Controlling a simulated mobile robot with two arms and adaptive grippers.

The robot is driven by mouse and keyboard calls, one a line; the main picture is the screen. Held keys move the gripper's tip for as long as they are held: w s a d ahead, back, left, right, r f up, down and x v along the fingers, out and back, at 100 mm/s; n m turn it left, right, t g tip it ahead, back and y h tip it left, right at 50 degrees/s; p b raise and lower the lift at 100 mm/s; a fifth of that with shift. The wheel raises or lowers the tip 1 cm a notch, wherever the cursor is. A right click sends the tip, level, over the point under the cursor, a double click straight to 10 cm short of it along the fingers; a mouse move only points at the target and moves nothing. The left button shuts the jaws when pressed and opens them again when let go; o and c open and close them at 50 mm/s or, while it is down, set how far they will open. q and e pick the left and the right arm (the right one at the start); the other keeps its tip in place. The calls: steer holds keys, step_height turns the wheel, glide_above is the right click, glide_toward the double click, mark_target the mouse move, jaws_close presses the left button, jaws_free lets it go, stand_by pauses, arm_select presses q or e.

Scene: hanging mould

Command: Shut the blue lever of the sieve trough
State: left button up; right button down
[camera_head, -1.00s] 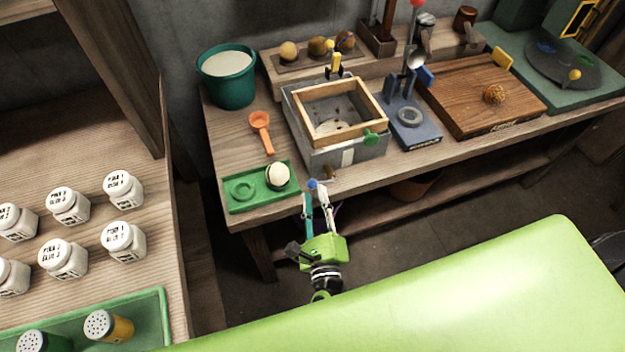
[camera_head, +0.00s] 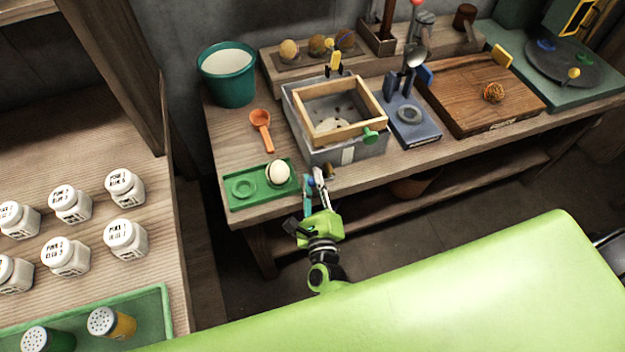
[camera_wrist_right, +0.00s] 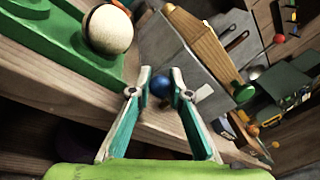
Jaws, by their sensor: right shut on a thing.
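The grey sieve trough (camera_head: 349,156) stands on the bench with a wooden sieve frame (camera_head: 333,132) on top. The blue lever shows as a small round blue knob (camera_wrist_right: 159,87) low at the trough's front, between my fingertips in the right wrist view. My right gripper (camera_head: 315,177) reaches up to the trough's front left, at the bench edge. Its fingers (camera_wrist_right: 160,92) are shut on the blue knob, one on each side. The lever's shaft is mostly hidden by the fingers. My left gripper is out of view.
A green tray (camera_head: 243,203) with a pale ball (camera_head: 279,172) lies close left of the gripper. A green handle (camera_head: 370,136) sticks out at the frame's front right. A blue stand (camera_head: 425,133) is right of the trough. The floor before the bench is open.

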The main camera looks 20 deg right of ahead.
steer(key=r+m, duration=0.1)
steer(key=m, duration=0.1)
steer(key=d+r+m, duration=0.1)
steer(key=m, duration=0.1)
steer(key=shift+g+p, duration=0.35)
steer(key=shift+g, duration=0.05)
steer(key=m, duration=0.1)
steer(key=d+r+m+y, duration=0.1)
steer(key=m, duration=0.1)
steer(key=shift+d+r+g, duration=0.2)
steer(key=shift+r+g, duration=0.05)
steer(key=shift+g, duration=0.05)
steer(key=m, duration=0.1)
steer(key=d+m+y+p, duration=0.1)
steer(key=m, duration=0.1)
steer(key=shift+d+r, duration=0.3)
steer(key=shift+r, duration=0.05)
steer(key=shift+d+m+g+y+p, duration=0.3)
steer(key=shift+d+m+y+p, duration=0.4)
steer(key=shift+m, duration=0.8)
steer(key=shift+d, duration=0.15)
steer(key=c, duration=2.1)
jaws_free()
steer(key=shift+w, duration=0.1)
steer(key=shift+c, duration=0.2)
